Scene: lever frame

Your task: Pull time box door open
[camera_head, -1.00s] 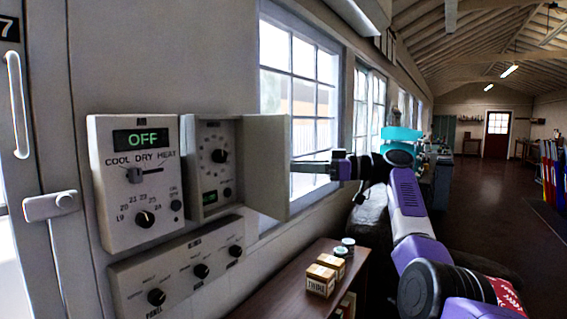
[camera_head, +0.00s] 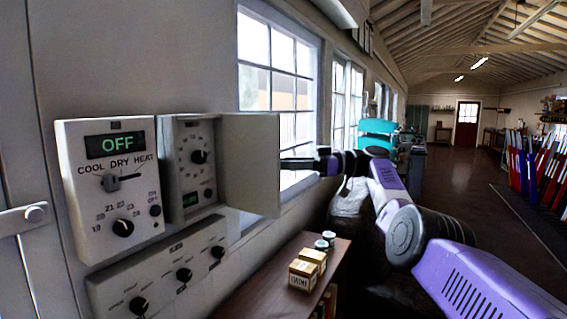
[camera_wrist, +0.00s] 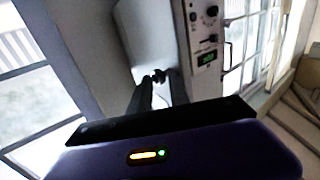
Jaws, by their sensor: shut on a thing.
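The time box (camera_head: 190,165) is a pale grey wall box with a dial and a small green display. Its door (camera_head: 250,165) is hinged on the right side and stands swung out from the wall, with the box front exposed. In the wrist view the door (camera_wrist: 143,38) shows its outer face, with a small dark knob low on it between the fingertips. My gripper (camera_wrist: 158,77) is shut on this door knob. In the head view my gripper (camera_head: 283,164) meets the far side of the door, which hides the fingertips.
A heater control box (camera_head: 108,185) reading OFF is left of the time box, with a knob panel (camera_head: 165,275) below. A brown shelf (camera_head: 255,300) holding small boxes (camera_head: 305,270) and jars stands below right. Windows (camera_head: 275,85) line the wall. The floor to the right is open before coloured levers (camera_head: 540,165).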

